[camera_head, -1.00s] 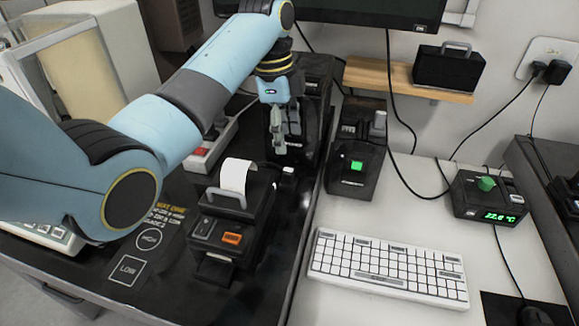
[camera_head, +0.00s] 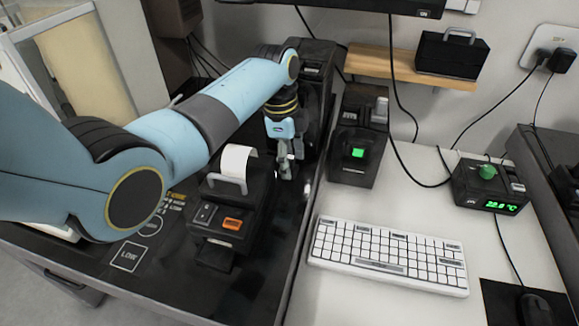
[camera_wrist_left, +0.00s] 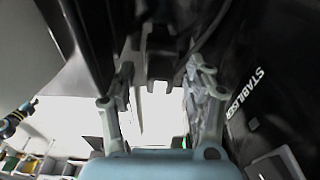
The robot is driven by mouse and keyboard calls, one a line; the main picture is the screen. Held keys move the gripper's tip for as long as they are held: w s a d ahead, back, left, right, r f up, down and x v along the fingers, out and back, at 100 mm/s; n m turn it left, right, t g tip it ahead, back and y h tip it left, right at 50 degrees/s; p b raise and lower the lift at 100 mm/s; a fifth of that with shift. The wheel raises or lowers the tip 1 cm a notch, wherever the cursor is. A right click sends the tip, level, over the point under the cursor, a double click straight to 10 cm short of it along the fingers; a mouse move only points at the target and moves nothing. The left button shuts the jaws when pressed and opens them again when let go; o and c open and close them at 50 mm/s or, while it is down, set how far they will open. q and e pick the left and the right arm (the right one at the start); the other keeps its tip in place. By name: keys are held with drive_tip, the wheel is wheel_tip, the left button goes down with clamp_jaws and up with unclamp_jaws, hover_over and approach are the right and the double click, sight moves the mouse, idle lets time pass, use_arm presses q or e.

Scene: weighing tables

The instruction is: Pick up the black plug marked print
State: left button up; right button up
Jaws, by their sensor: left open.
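My left gripper (camera_head: 287,170) reaches down behind the small black printer (camera_head: 232,190) on the dark table. Its fingers are open and point downward. In the left wrist view the two fingers of the gripper (camera_wrist_left: 158,82) stand apart, with a small dark block (camera_wrist_left: 160,62) showing between and beyond them. This block looks like the black plug, but no print marking is readable on it. The fingers do not appear closed on it. In the head view the gripper hides the plug's spot. My right gripper is not in view.
A black box lettered STABILISER (camera_wrist_left: 262,110) stands close beside the fingers in the wrist view. A black unit with a green button (camera_head: 357,155), a white keyboard (camera_head: 388,255) and a temperature display box (camera_head: 488,188) stand to the right. A wall socket (camera_head: 549,45) is at the back.

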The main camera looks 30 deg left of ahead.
use_arm(q)
clamp_jaws()
drive_tip(key=shift+r, duration=0.1)
idle(0.3)
